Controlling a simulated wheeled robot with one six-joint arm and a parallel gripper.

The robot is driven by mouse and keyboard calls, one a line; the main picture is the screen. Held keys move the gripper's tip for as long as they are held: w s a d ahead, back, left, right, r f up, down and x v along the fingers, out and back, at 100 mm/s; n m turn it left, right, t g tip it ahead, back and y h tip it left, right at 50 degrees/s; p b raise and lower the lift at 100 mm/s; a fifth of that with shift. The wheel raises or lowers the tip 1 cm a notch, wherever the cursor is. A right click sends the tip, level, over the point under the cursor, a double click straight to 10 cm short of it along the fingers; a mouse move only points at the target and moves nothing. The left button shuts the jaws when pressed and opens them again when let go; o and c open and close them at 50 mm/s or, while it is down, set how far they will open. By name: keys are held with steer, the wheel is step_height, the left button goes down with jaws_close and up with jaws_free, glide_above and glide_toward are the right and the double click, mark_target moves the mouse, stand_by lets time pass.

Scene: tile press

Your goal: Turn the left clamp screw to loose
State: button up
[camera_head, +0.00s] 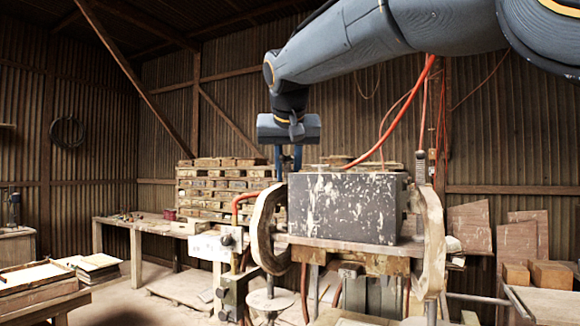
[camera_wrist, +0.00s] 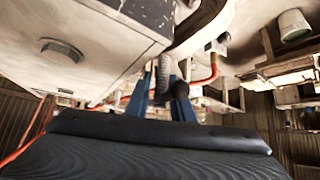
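The tile press has a dark, paint-chipped box (camera_head: 345,208) between two pale curved side pieces, the left one (camera_head: 263,232) and the right one (camera_head: 432,240). My gripper (camera_head: 288,172) points down at the upper left of the box in the head view. Its two blue fingers stand apart. In the wrist view my gripper (camera_wrist: 161,105) shows a ribbed, threaded rod (camera_wrist: 163,72) in line with the gap between the fingers. It may be the left clamp screw; I cannot tell whether the fingers touch it. A dark round knob (camera_wrist: 180,87) is by the right finger. The screw is not clearly visible in the head view.
Red hoses (camera_head: 400,110) hang over the press. A white box (camera_head: 215,246) is left of it, and a wooden bench (camera_head: 150,226) and stacked wood (camera_head: 215,185) stand behind. In the wrist view a large pale block with a bolt (camera_wrist: 62,50) is close on the left.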

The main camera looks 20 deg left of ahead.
steer(key=shift+w+a+f, duration=0.15)
steer(key=shift+w+f, duration=0.1)
steer(key=shift+f, duration=0.1)
jaws_close()
steer(key=shift+n, duration=0.4)
steer(key=n+g+y, duration=0.1)
steer(key=n+g, duration=0.1)
steer(key=n, duration=0.1)
steer(key=s+a+n+g+y+b, duration=0.1)
steer(key=n+g+y, duration=0.1)
steer(key=n, duration=0.1)
steer(key=n+g+y+b, duration=0.1)
steer(key=n+y, duration=0.1)
steer(key=n, duration=0.1)
steer(key=shift+s+a+f+g, duration=0.2)
steer(key=shift+s+g, duration=0.05)
steer(key=shift+g, duration=0.15)
steer(key=shift+s+n+g+p, duration=0.3)
steer(key=shift+n+g+p, duration=0.25)
steer(key=shift+n+g, duration=0.5)
steer(key=shift+s+n+g+p, duration=0.3)
steer(key=shift+n+g+p, duration=0.3)
steer(key=shift+n, duration=0.75)
